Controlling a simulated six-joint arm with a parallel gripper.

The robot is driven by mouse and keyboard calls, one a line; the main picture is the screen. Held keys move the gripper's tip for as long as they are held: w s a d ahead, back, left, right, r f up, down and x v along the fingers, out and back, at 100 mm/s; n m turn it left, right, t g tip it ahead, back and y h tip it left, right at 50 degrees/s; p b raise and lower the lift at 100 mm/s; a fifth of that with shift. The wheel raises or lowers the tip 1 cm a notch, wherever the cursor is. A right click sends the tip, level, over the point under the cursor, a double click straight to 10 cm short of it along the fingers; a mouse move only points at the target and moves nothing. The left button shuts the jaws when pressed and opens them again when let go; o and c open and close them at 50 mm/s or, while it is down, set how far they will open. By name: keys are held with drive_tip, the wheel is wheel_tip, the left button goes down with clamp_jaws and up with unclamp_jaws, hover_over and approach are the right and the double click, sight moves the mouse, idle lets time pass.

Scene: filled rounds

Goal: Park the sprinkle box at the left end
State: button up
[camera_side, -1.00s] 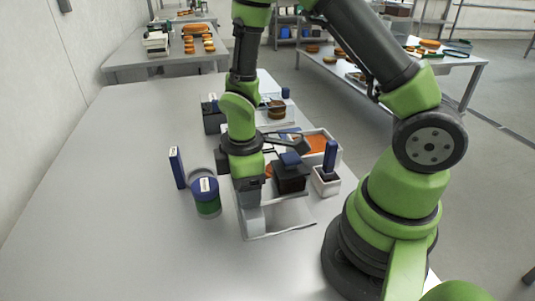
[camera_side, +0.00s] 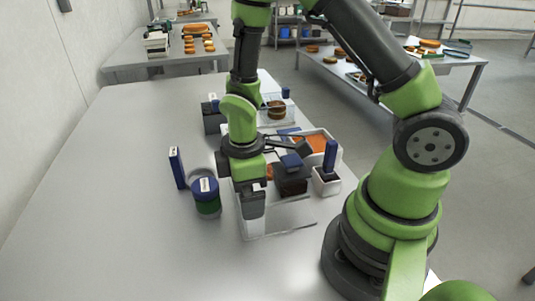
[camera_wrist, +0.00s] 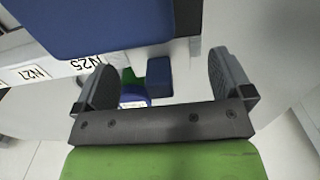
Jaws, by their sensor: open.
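I cannot tell for sure which thing is the sprinkle box. A dark box with a blue top (camera_side: 291,176) stands just right of my gripper (camera_side: 250,200) in the side view. A smaller white box with a tall blue upright piece (camera_side: 329,162) stands to its right. My gripper is open, low over the left edge of the pale holder (camera_side: 277,224). In the wrist view my gripper (camera_wrist: 162,82) shows its fingers wide apart. A small blue block (camera_wrist: 159,76) shows between them, and a large blue surface (camera_wrist: 105,25) fills the top. No grasp shows.
A blue-lidded round tub with a green lower part (camera_side: 207,199) and a thin upright blue box (camera_side: 177,168) stand left of my gripper. A tray with orange contents (camera_side: 316,141) lies behind. The left of the steel table (camera_side: 95,190) is clear.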

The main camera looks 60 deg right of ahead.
drive_tip(key=shift+r, duration=3.55)
drive_tip(key=shift+r, duration=0.2)
drive_tip(key=s+r+m+t+y, duration=0.1)
drive_tip(key=s+r+m+t, duration=0.2)
drive_tip(key=s+r+m, duration=0.2)
drive_tip(key=s+r+m+t+y, duration=0.1)
drive_tip(key=s+r+m+t, duration=0.3)
drive_tip(key=r+m, duration=0.4)
wheel_tip(320, 180, up, 4)
drive_tip(key=shift+s+f, duration=0.25)
drive_tip(key=shift+s, duration=0.1)
